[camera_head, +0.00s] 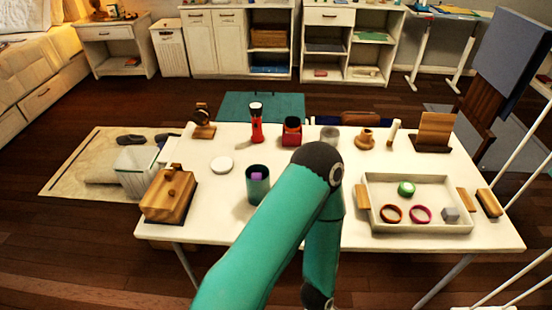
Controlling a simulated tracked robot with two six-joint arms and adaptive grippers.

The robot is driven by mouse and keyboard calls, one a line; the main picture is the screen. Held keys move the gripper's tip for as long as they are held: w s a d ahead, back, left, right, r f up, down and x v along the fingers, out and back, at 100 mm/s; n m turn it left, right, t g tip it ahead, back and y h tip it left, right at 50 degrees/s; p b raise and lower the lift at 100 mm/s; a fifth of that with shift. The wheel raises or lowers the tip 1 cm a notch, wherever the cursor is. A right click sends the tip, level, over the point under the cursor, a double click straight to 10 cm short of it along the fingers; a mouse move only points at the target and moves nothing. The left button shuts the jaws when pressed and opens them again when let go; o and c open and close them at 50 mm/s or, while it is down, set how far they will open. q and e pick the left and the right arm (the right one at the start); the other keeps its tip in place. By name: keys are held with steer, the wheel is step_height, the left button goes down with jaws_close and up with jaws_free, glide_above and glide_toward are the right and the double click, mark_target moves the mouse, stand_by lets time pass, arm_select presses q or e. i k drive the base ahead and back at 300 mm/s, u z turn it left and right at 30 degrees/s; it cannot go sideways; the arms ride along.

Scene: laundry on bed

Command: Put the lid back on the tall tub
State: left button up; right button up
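An open dark green tub (257,187) stands upright on the white table, left of the middle, with a small purple thing (256,176) showing inside its mouth. A flat white round disc (221,164), which looks like a lid, lies on the table to the left of and behind the tub. One of my teal arms rises from the bottom edge, bends at a dark elbow right of the tub and folds back down. Its wrist end is at the bottom edge. Neither gripper is in view.
A wooden box (169,196) stands at the table's left end. A white tray (443,226) at the right holds rings, a grey block and a green-and-white round thing (406,188). A red torch (256,124), a red box (292,133) and several wooden things line the back edge.

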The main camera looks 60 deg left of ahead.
mark_target(256, 191)
steer(key=u, duration=0.55)
steer(key=i, duration=0.15)
steer(key=z, duration=1.65)
steer(key=k, duration=1)
steer(key=u, duration=1.35)
steer(key=k, duration=0.3)
steer(key=z, duration=0.2)
steer(key=i, duration=0.15)
steer(key=u, duration=0.7)
